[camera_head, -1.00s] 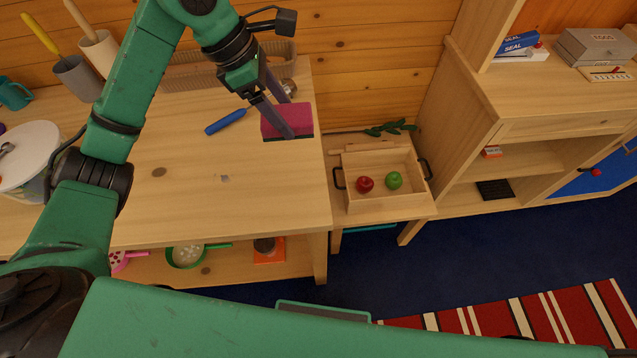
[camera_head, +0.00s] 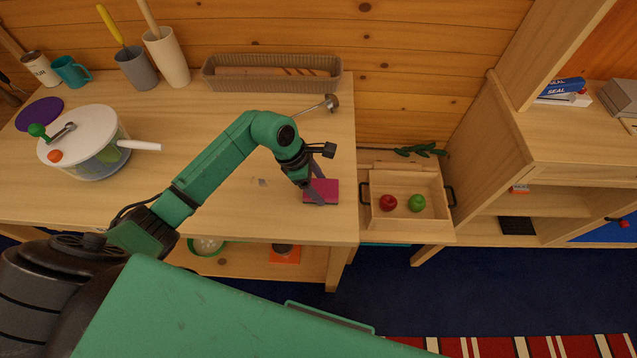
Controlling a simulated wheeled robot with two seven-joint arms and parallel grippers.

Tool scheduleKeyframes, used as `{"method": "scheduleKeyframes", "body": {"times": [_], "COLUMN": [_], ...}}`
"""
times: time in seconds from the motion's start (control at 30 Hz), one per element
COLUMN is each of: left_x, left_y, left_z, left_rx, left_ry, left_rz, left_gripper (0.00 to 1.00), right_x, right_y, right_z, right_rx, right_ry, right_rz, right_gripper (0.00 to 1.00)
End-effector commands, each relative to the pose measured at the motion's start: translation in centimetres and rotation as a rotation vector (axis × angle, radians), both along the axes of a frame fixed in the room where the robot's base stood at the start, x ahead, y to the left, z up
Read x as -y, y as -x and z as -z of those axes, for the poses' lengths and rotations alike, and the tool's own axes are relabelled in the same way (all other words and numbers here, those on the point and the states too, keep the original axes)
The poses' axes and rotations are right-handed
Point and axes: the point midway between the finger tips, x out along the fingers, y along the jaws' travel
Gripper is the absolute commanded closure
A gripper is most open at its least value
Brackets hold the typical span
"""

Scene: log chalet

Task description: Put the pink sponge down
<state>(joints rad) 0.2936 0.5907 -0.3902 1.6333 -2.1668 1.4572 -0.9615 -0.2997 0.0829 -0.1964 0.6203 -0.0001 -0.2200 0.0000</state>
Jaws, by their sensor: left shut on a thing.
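The pink sponge (camera_head: 327,191) is at the right part of the wooden table (camera_head: 230,222), close to its front right corner. My left gripper (camera_head: 319,194) is shut on the sponge, with its fingers pointing down at it. The sponge is at or just above the tabletop; I cannot tell whether it touches. My right gripper is not in view.
A wicker basket (camera_head: 272,86) and a ladle (camera_head: 331,103) lie at the table's back. A white-lidded pot (camera_head: 80,140) stands at the left. Right of the table, a wooden tray (camera_head: 425,183) holds a red apple (camera_head: 388,201) and a green apple (camera_head: 417,203).

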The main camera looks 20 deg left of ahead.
Motion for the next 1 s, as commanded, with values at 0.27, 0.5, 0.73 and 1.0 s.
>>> {"method": "scheduleKeyframes", "body": {"times": [0.27,0.5,0.73,1.0], "left_x": [0.0,0.0,-1.8,-4.2], "left_y": [0.0,0.0,0.2,0.9], "left_z": [0.3,-0.2,-3.8,-10.0], "left_rx": [0.0,-0.001,0.007,0.002], "left_ry": [0.0,0.001,-0.004,-0.003], "left_rz": [0.0,0.0,-0.001,-0.002], "left_gripper": [0.0,0.0,0.0,0.0], "right_x": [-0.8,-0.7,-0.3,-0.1], "right_y": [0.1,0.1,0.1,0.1], "right_z": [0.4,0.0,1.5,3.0], "right_rx": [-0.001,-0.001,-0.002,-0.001], "right_ry": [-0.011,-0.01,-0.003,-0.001], "right_rz": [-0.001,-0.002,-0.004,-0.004], "right_gripper": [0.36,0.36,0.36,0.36]}}
